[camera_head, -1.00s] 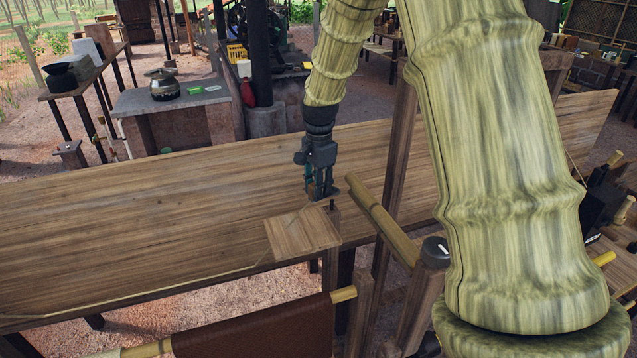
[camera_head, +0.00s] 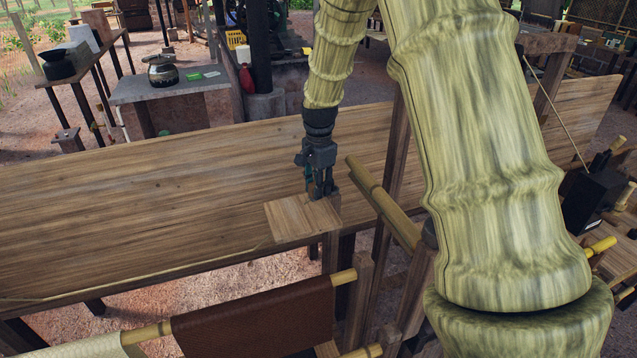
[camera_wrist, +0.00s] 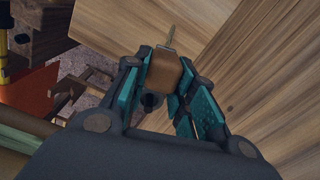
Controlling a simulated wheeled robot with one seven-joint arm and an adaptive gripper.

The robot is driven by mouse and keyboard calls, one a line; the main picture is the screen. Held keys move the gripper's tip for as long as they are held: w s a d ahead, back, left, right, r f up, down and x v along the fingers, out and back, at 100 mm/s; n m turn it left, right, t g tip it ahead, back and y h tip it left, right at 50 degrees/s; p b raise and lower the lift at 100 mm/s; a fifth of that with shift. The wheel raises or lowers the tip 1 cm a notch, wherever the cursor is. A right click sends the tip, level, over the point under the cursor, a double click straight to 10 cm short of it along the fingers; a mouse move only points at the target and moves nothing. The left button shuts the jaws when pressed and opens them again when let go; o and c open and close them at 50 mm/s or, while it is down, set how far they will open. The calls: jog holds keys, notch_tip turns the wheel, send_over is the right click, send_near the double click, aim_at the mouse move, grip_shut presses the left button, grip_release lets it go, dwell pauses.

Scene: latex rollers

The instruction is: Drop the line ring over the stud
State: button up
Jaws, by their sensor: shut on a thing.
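My gripper (camera_head: 322,192) points down at the back right corner of a small square board on the bench edge. In the wrist view my gripper (camera_wrist: 160,88) has its teal-padded fingers around a small brown piece (camera_wrist: 163,70). I take this for the line ring's part, but no round opening shows. A thin pale pin (camera_wrist: 170,38) sticks out beyond it; I cannot tell whether this is the stud. A thin pale line (camera_head: 130,288) runs along the bench's front edge to the small board. The top of the wooden post (camera_head: 331,250) by the board is mostly hidden by the fingers.
The small square board (camera_head: 290,218) juts over the front of the long wooden bench (camera_head: 130,205). A bamboo roller (camera_head: 385,205) lies just right of the gripper. A brown sheet (camera_head: 255,315) hangs on a pole in front. The bench's left half is clear.

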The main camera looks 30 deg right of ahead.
jog(key=shift+f, duration=0.1)
dwell(0.3)
jog(key=o, duration=1.1)
notch_tip(320, 180, up, 12)
jog(key=shift+s+d, duration=0.1)
jog(key=shift+d, duration=0.05)
